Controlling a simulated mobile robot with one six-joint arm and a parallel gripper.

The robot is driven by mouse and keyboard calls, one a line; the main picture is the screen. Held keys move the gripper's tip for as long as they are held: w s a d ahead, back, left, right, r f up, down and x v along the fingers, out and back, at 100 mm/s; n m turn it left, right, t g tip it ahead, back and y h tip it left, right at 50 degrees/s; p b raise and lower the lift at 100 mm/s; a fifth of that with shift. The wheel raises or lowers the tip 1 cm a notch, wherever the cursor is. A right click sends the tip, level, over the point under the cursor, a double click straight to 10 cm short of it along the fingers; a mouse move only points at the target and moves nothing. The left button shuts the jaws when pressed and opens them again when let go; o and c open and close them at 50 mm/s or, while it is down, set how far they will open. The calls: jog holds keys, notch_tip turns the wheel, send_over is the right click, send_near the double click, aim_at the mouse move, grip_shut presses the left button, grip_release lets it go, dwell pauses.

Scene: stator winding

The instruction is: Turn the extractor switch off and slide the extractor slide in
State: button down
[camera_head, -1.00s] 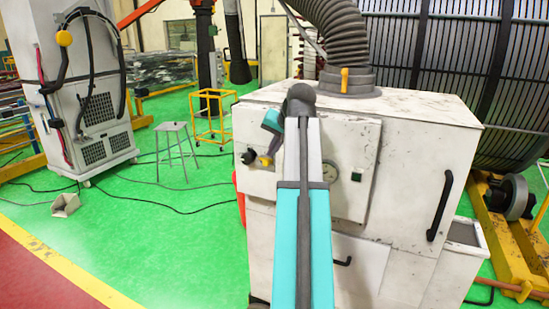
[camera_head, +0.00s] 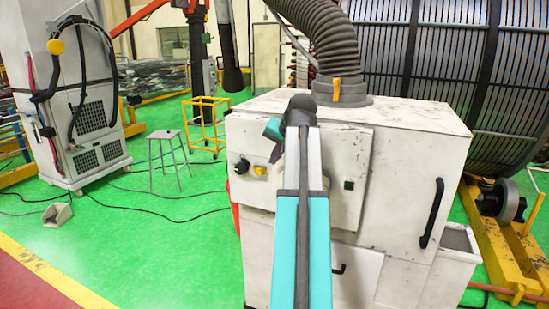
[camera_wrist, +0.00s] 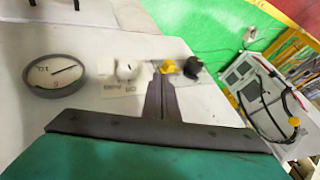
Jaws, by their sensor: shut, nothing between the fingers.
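The extractor is a white cabinet (camera_head: 400,185) in the head view. A grey hose rises from its top, with an orange slide tab (camera_head: 336,91) upright at the hose collar. In the wrist view a white rotary switch (camera_wrist: 126,70) with a lettered plate sits on the panel, between a round gauge (camera_wrist: 54,75) and a yellow knob (camera_wrist: 168,67). A black knob (camera_wrist: 195,70) is beside the yellow one. My gripper (camera_wrist: 161,78) is shut and empty, its dark tips near the yellow knob and right of the switch. Contact cannot be told. My arm hides the switch in the head view.
A black door handle (camera_head: 431,213) is further right. A grey stool (camera_head: 168,150) and a yellow frame cart (camera_head: 207,122) stand behind left. Green floor (camera_head: 150,240) at the left is mostly free, with cables.

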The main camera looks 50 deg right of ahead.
jog(key=shift+p+x, duration=1.4)
jog(key=shift+x, duration=2.9)
jog(key=shift+w+a, duration=0.3)
jog(key=shift+w, duration=0.75)
jog(key=shift+r, duration=0.1)
jog(key=shift+s+a+r, duration=0.15)
jog(key=shift+a+r, duration=0.05)
jog(key=shift+r, duration=0.25)
jog(key=p, duration=0.5)
send_near(260, 170)
jog(key=shift+s+r, duration=0.5)
jog(key=shift+s, duration=0.1)
